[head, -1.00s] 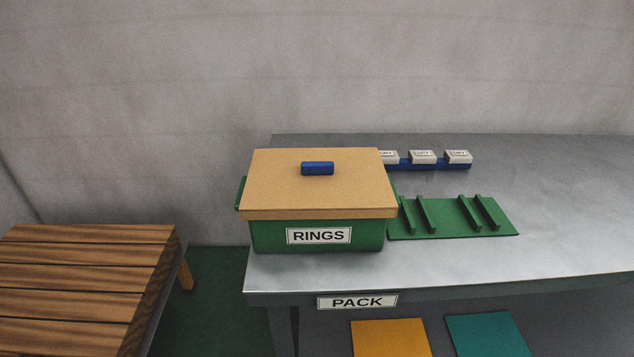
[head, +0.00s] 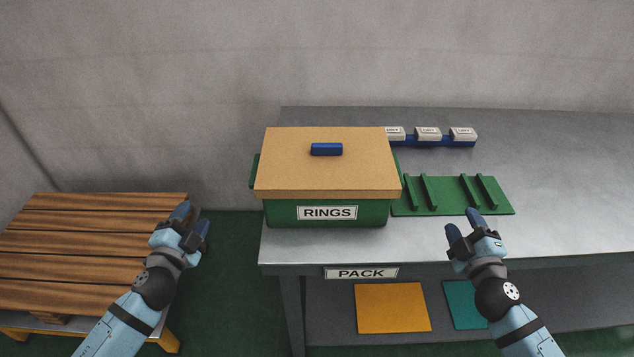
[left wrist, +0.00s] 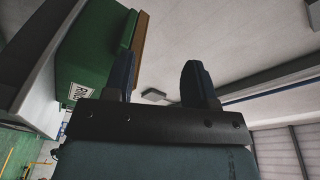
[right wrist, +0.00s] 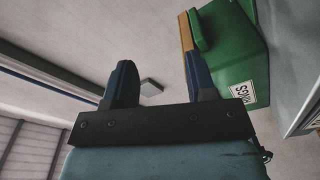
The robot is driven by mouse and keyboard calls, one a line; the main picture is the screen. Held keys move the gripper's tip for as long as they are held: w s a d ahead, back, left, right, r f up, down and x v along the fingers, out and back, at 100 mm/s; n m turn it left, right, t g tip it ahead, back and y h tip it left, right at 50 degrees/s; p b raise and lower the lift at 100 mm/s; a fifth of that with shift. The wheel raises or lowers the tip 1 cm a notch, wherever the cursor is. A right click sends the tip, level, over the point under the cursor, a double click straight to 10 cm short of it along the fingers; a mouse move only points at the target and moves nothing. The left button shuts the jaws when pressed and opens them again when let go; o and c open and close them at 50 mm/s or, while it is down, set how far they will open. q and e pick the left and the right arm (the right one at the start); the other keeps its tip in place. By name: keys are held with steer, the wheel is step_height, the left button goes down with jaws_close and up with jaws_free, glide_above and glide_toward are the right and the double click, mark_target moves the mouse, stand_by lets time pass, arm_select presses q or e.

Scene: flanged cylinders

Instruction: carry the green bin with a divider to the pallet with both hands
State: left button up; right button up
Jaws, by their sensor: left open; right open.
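The green bin (head: 290,213) stands on the grey table near its left end, labelled RINGS. A tan lid with a blue handle covers it, so its divider is hidden. It also shows in the left wrist view (left wrist: 92,45) and the right wrist view (right wrist: 232,45). The wooden pallet (head: 80,233) is at the left, apart from the table. My left gripper (head: 192,224) is open and empty, left of the bin, in front of the pallet's right end. My right gripper (head: 463,227) is open and empty, right of the bin, over the table's front edge.
A green rack with upright ribs (head: 447,197) lies right of the bin. Behind it a blue holder (head: 432,143) carries small white boxes. The table (head: 560,170) is clear at the right. Orange (head: 392,307) and teal (head: 465,303) panels lie below. A green floor gap separates pallet and table.

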steer(key=w+n+g+y, duration=0.1)
steer(key=n+y, duration=0.1)
steer(key=n, duration=0.1)
steer(key=w+a+f+n+y, duration=0.1)
steer(key=w+n+y, duration=0.1)
steer(key=n, duration=0.1)
steer(key=w+n+g+y, duration=0.1)
steer(key=n+y, duration=0.2)
steer(key=shift+w+a+f+n+g, duration=0.15)
steer(key=shift+w+a+n+g, duration=0.15)
steer(key=shift+a, duration=0.1)
steer(key=shift+w+f+n+g+y, duration=0.1)
steer(key=shift+f+n+g+y, duration=0.35)
steer(key=shift+n, duration=0.25)
arm_select(q)
steer(key=w+m+g+h, duration=0.1)
steer(key=m+h, duration=0.1)
steer(key=m, duration=0.1)
steer(key=w+d+f+m+g+h, duration=0.1)
steer(key=w+m+h, duration=0.1)
steer(key=m+h, duration=0.1)
steer(key=w+m+g+h, duration=0.1)
steer(key=m+h, duration=0.1)
steer(key=m, duration=0.2)
steer(key=shift+w+d+f+m, duration=0.3)
steer(key=shift+w, duration=0.05)
arm_select(e)
steer(key=shift+a+r, duration=0.1)
steer(key=shift+r, duration=0.05)
